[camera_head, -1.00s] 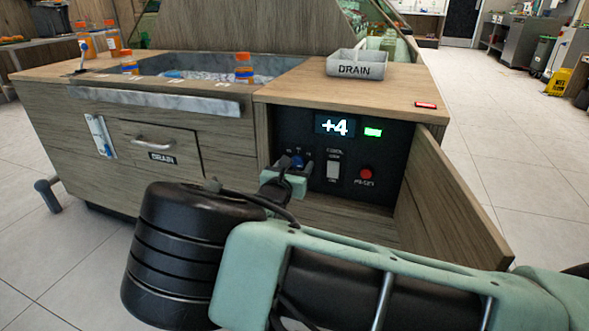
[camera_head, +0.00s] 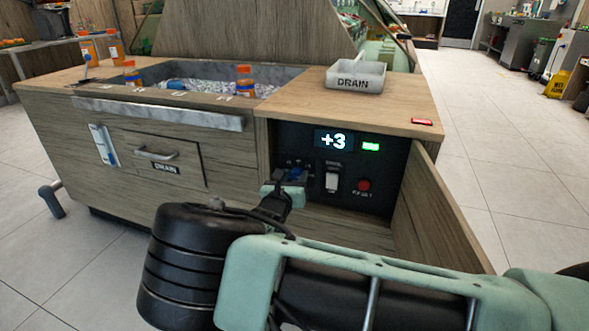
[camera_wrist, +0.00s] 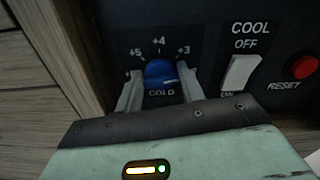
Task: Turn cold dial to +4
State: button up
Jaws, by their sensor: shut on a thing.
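The blue cold dial (camera_wrist: 161,72) sits on the black control panel, with the marks +5, +4 and +3 above it and the word COLD below. Its pale pointer line is turned to the right, toward the +3 side. My gripper (camera_wrist: 158,88) is shut on the dial, one finger on each side. In the head view, the dial (camera_head: 297,174) is partly covered by my gripper (camera_head: 284,190). The display (camera_head: 334,141) reads +3.
A white COOL switch (camera_wrist: 240,73) and a red RESET button (camera_wrist: 304,67) are right of the dial. An open wooden door (camera_head: 440,215) stands right of the panel recess. A grey DRAIN tray (camera_head: 355,78) rests on the counter above.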

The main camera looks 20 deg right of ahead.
jog(key=n+p, duration=0.1)
jog(key=p, duration=0.1)
jog(key=n+p, duration=0.1)
jog(key=p, duration=0.1)
jog(key=shift+r+n, duration=0.3)
jog(key=shift+n, duration=0.1)
jog(key=n+p, duration=0.4)
jog(key=shift+a+f+n, duration=0.1)
jog(key=shift+f+n, duration=0.1)
jog(key=shift+n, duration=0.1)
jog(key=n+p, duration=0.2)
jog(key=n, duration=0.2)
jog(key=shift+f, duration=0.2)
jog(key=shift+a+f+n+p, duration=0.15)
jog(key=shift+n+p, duration=0.25)
jog(key=shift+n, duration=1.7)
jog(key=o, duration=1)
jog(key=p+v, duration=0.2)
jog(key=v, duration=1.5)
